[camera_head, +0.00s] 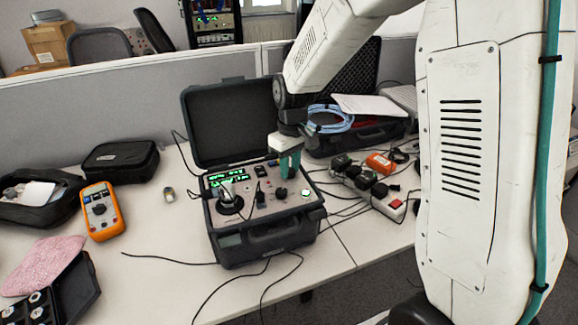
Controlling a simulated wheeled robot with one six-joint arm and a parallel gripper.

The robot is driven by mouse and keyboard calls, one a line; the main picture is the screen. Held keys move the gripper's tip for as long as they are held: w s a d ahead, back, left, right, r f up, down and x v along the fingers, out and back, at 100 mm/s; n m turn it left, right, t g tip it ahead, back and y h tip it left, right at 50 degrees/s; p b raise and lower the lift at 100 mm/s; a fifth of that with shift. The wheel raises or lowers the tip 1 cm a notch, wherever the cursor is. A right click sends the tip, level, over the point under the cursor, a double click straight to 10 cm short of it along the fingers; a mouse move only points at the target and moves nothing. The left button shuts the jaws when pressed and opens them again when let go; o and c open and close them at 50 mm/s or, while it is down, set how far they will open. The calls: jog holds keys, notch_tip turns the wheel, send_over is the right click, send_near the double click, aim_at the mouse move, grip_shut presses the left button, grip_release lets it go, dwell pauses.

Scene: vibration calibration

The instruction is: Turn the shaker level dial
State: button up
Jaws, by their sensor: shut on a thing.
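The shaker unit (262,228) is an open dark case with a control panel (245,211) and a green lit display (228,177). My gripper (289,176), with teal fingers, points down at the right rear of the panel. It is shut on what appears to be the shaker level dial, which the fingers hide. A black knob (281,194) shows just in front of the fingertips. A round shaker head with a silver part (229,199) sits at the panel's left.
An orange multimeter (101,210) and a black pouch (121,161) lie left on the table. Black cables cross the front. The case lid (232,120) stands open behind.

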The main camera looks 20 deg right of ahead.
aim_at(290, 169)
jog(key=n, duration=0.5)
jog(key=shift+w+r+n, duration=0.15)
jog(key=shift+w+n, duration=0.05)
jog(key=shift+n, duration=0.2)
jog(key=shift+a, duration=0.1)
dwell(0.3)
jog(key=o, duration=1)
jog(key=shift+s, duration=0.1)
jog(key=r, duration=0.7)
jog(key=shift+w+r, duration=0.2)
jog(key=shift+r, duration=0.15)
